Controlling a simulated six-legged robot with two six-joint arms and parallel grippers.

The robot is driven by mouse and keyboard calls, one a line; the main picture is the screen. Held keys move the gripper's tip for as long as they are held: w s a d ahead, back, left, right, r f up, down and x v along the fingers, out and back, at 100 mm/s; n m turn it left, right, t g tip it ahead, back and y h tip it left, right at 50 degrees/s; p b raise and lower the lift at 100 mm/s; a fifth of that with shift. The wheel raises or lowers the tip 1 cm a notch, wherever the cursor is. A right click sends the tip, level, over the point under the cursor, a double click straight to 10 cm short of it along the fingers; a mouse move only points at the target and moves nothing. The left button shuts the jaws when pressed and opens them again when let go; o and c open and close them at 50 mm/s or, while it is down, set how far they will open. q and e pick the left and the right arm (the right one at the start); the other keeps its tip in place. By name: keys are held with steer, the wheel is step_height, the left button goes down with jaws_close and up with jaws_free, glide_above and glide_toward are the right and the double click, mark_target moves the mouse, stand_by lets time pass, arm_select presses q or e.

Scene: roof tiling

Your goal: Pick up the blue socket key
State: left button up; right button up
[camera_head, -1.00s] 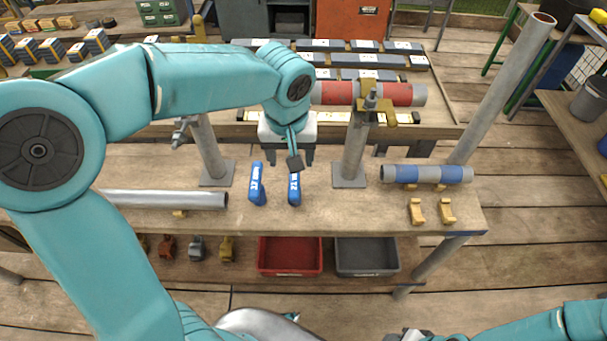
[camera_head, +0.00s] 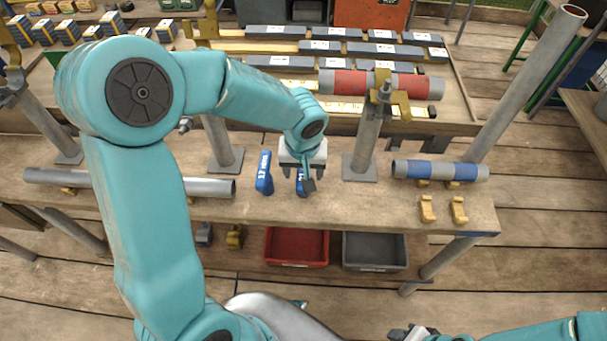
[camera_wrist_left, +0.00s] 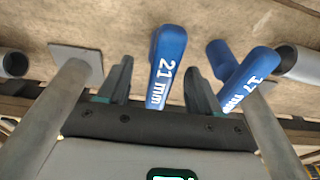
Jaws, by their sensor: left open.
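Two blue socket keys stand on the workbench (camera_head: 330,205). The one marked 21 mm (camera_head: 301,189) is right under my left gripper (camera_head: 301,172), which partly hides it. The one marked 17 mm (camera_head: 264,175) stands just to its left. In the left wrist view, my left gripper (camera_wrist_left: 158,85) is open, and the 21 mm key (camera_wrist_left: 166,68) shows between its two fingers, not clamped. The 17 mm key (camera_wrist_left: 245,80) leans outside the fingers, on the right there. My right gripper (camera_head: 412,332) is only partly in view at the bottom edge, its jaws unclear.
Grey posts stand left (camera_head: 219,140) and right (camera_head: 366,145) of the keys. A grey pipe (camera_head: 205,187) lies at left; a blue-banded pipe (camera_head: 440,171) lies at right near yellow brackets (camera_head: 427,209). Red (camera_head: 297,262) and dark (camera_head: 374,266) bins sit below the bench.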

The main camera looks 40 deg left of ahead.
arm_select(q)
steer(key=shift+w+a+f, duration=0.1)
steer(key=shift+f, duration=0.7)
steer(key=shift+w+a+f, duration=0.1)
steer(key=shift+f, duration=0.65)
jaws_close()
steer(key=shift+r, duration=0.15)
